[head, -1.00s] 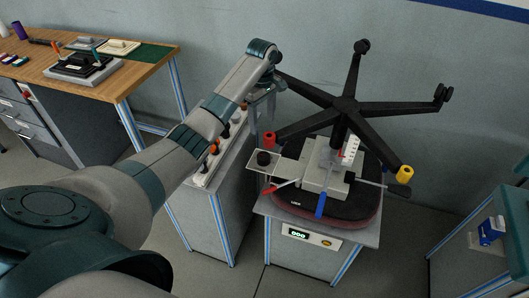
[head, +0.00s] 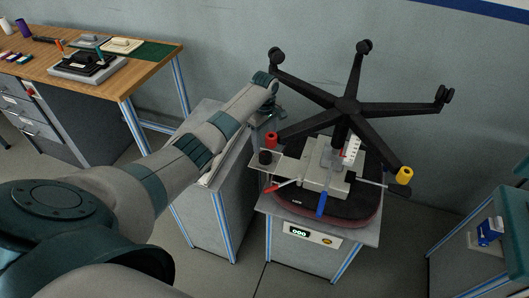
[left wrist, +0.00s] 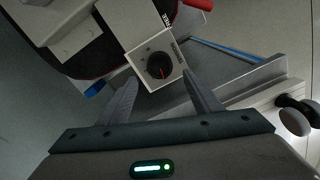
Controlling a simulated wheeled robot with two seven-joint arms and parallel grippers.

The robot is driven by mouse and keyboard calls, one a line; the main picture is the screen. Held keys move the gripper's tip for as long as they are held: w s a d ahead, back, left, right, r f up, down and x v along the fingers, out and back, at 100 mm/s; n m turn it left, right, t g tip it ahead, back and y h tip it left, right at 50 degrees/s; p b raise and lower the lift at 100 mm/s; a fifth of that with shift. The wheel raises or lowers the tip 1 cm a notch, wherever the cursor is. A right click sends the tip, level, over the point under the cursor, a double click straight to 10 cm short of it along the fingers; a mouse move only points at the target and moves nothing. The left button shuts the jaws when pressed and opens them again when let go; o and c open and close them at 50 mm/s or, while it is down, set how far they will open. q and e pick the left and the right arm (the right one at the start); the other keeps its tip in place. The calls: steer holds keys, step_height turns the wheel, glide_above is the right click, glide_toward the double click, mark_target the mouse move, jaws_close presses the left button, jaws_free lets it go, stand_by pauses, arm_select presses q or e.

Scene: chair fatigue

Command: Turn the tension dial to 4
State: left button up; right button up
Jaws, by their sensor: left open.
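The tension dial is a round black knob with a red pointer line. In the head view the dial (head: 265,157) stands on the plate at the left of the chair mechanism (head: 325,175). My left gripper (left wrist: 160,80) is open, with its fingertips on either side of the dial in the picture and apart from it. In the head view this gripper (head: 268,117) is above and behind the dial, small and partly unclear. My right gripper is not in view.
The upturned chair's black star base (head: 346,106) spreads above the mechanism. A red-tipped lever (head: 282,187) and a blue lever (head: 321,204) stick out near the dial. The chair rests on a cabinet (head: 303,256) with a lit display. A workbench (head: 150,62) stands at left.

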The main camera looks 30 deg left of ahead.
mark_target(265, 154)
arm_select(q)
step_height(265, 154, down, 7)
steer(key=shift+f, duration=0.2)
steer(key=shift+c, duration=0.4)
steer(key=c, duration=1)
